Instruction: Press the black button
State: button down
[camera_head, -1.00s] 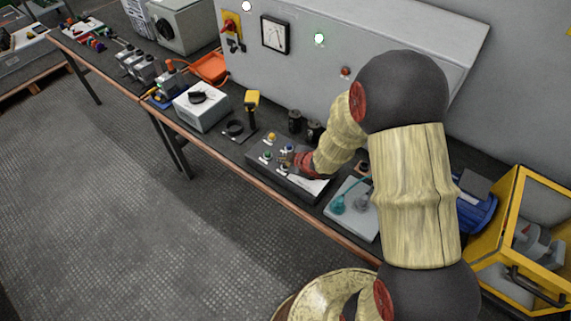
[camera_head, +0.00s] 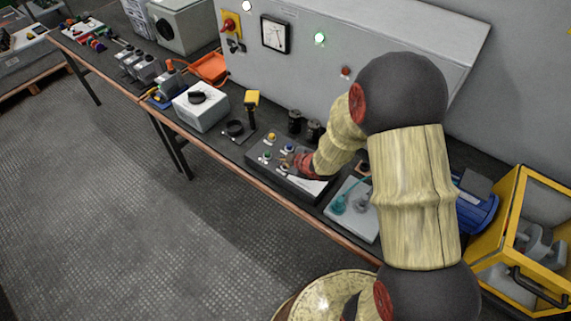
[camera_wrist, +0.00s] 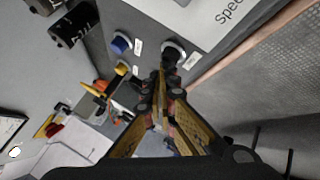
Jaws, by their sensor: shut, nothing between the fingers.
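The black button (camera_wrist: 172,54) shows in the wrist view on a grey control box (camera_wrist: 205,25), with a white label beside it. My gripper (camera_wrist: 162,80) is shut and empty, its tips close to the black button; whether they touch it I cannot tell. In the head view my gripper (camera_head: 287,161) is over the top face of the control box (camera_head: 300,184), and it hides the black button there. A blue button (camera_wrist: 121,45) sits to the left of the black one in the wrist view, and a yellow button (camera_wrist: 123,68) lies lower left.
Two black cylinders (camera_head: 304,127) stand behind the box. A white box with a black knob (camera_head: 200,107) and a yellow-topped device (camera_head: 252,101) are to the left. A pale plate with teal and grey parts (camera_head: 352,207) is to the right. A grey cabinet (camera_head: 300,75) rises behind.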

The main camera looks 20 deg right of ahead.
jog(key=shift+f+b, duration=0.45)
jog(key=shift+f, duration=0.15)
dwell(0.4)
jog(key=shift+r, duration=0.1)
jog(key=shift+r+p, duration=1.15)
jog(key=shift+r, duration=0.15)
jog(key=shift+r, duration=0.1)
notch_tip(320, 180, up, 5)
jog(key=p, duration=0.4)
dwell(0.5)
